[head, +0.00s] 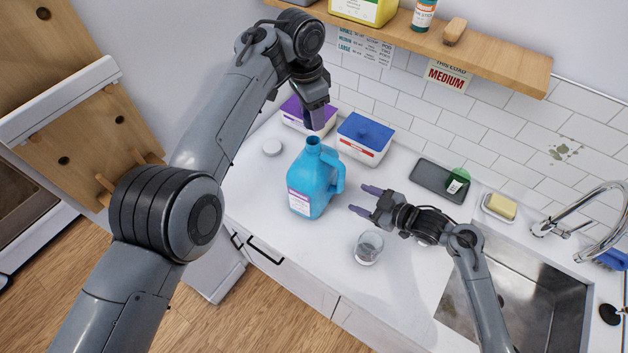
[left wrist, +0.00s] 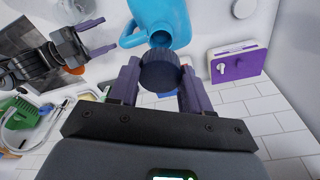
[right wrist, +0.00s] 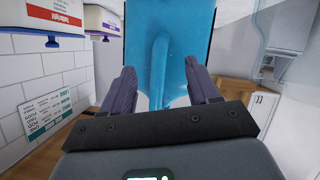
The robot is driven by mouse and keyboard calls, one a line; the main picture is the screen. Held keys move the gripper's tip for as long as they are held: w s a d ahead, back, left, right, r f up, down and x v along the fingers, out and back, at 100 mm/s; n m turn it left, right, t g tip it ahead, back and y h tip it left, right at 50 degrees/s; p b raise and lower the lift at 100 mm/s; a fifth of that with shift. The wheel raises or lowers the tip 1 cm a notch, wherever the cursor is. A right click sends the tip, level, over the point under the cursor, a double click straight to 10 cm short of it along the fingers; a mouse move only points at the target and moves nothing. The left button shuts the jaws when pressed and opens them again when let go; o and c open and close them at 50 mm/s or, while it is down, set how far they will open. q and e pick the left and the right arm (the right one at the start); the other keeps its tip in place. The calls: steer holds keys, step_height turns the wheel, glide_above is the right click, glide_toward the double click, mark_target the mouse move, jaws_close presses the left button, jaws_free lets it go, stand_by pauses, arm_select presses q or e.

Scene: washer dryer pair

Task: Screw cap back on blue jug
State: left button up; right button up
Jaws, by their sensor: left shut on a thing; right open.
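The blue jug (head: 312,183) stands upright and open on the white counter, its handle toward my right gripper. My left gripper (head: 318,118) is above and behind the jug's neck. In the left wrist view its fingers are shut on a dark ridged cap (left wrist: 160,72), which appears just in front of the jug's open mouth (left wrist: 160,38); cap and mouth look apart. The cap is hard to make out in the head view. My right gripper (head: 364,200) is open beside the jug. In the right wrist view the jug's handle (right wrist: 159,70) lies between and beyond its fingers, apart from them.
Purple-lidded (head: 306,115) and blue-lidded (head: 365,138) boxes stand behind the jug. A clear cup (head: 369,247) stands in front of my right gripper. A white round lid (head: 271,147) lies left of the jug. A dark tray (head: 440,181) and the sink (head: 530,290) are right.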

steer(key=x, duration=0.7)
steer(key=shift+d, duration=0.1)
jaws_close()
stand_by(0.3)
